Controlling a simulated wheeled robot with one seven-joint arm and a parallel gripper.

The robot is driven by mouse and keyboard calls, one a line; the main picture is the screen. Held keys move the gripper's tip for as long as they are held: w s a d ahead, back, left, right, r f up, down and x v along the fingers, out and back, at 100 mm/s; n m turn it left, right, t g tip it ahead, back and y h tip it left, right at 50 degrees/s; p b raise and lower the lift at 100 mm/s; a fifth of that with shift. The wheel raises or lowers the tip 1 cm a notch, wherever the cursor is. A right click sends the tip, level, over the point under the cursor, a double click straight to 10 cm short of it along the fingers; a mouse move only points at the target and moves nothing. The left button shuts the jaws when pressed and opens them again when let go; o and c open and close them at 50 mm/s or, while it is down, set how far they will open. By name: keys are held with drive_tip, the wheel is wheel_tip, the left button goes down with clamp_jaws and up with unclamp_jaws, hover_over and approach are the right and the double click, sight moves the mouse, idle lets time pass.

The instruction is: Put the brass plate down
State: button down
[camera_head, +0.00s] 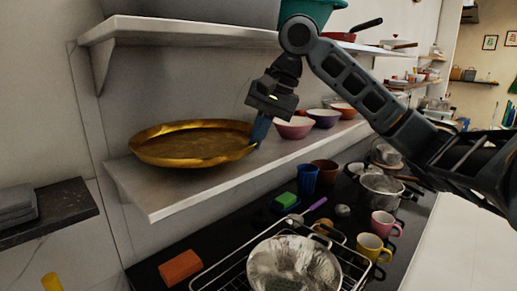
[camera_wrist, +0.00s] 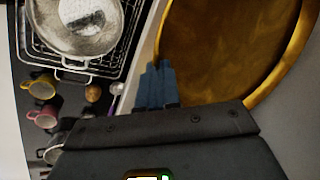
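The brass plate (camera_head: 190,148) is a wide, shallow golden dish with a raised rim. It lies nearly level at the left end of the lower white shelf (camera_head: 165,195); I cannot tell whether its underside touches the shelf. My gripper (camera_head: 260,131) reaches down to the plate's right rim. In the wrist view, its blue fingers (camera_wrist: 158,86) are close together at the rim of the plate (camera_wrist: 230,45). They look shut on the rim, though the contact itself is partly hidden.
Pink (camera_head: 295,128) and purple (camera_head: 324,118) bowls stand right of my gripper on the same shelf. An upper shelf (camera_head: 150,30) hangs above the plate. Below are a dish rack with a metal pan (camera_head: 294,268), mugs (camera_head: 372,247) and a blue cup (camera_head: 307,179).

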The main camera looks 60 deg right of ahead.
drive_tip(key=shift+f, duration=1.65)
drive_tip(key=c, duration=1.4)
unclamp_jaws()
drive_tip(key=shift+f, duration=0.15)
drive_tip(key=shift+o, duration=0.2)
drive_tip(key=v, duration=1.2)
